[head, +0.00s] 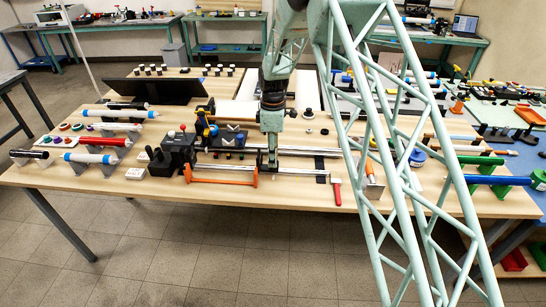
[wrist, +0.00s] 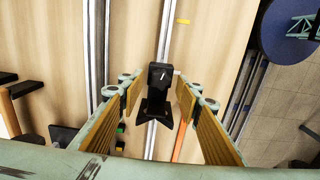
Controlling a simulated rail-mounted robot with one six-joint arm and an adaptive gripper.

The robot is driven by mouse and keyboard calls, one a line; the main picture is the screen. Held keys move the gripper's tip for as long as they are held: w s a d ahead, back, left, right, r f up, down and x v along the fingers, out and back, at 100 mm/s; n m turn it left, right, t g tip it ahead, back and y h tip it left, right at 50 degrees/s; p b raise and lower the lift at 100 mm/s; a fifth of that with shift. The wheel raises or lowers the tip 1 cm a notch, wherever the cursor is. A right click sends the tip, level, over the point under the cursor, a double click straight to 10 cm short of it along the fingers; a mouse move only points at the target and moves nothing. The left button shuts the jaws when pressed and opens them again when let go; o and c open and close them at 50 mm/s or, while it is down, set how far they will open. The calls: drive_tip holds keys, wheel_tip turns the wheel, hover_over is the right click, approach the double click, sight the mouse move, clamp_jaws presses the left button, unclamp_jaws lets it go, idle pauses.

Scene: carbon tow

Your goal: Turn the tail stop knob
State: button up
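A small black block with a flared lower part, which looks like the tail stop with its knob (wrist: 158,75), sits on a pale metal rail (wrist: 155,140) in the wrist view. My gripper (wrist: 160,88) is open, with one yellow-padded finger on each side of the black part in that picture. A gap shows on both sides, and I cannot tell how far above it the fingertips are. In the head view, my gripper (head: 272,160) points down over the rails on the wooden table (head: 120,180).
An orange-handled frame (head: 222,180) lies at the table's front. A black box with knobs (head: 178,150) stands to the left. A red-handled brush (head: 336,190) lies right of my gripper. White and blue cylinders (head: 120,112) fill the left side. A blue disc (wrist: 290,28) shows at upper right.

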drive_tip(key=c, duration=0.8)
drive_tip(key=shift+c, duration=0.2)
drive_tip(key=shift+m, duration=0.6)
drive_tip(key=shift+w+m+b, duration=0.1)
drive_tip(key=shift+m+b, duration=0.25)
drive_tip(key=shift+m, duration=0.85)
drive_tip(key=m, duration=0.3)
drive_tip(key=shift+m, duration=0.4)
drive_tip(key=m+b, duration=0.1)
drive_tip(key=m, duration=0.5)
drive_tip(key=shift+w+d+m, duration=0.1)
drive_tip(key=shift+d+m, duration=0.05)
drive_tip(key=shift+m, duration=0.25)
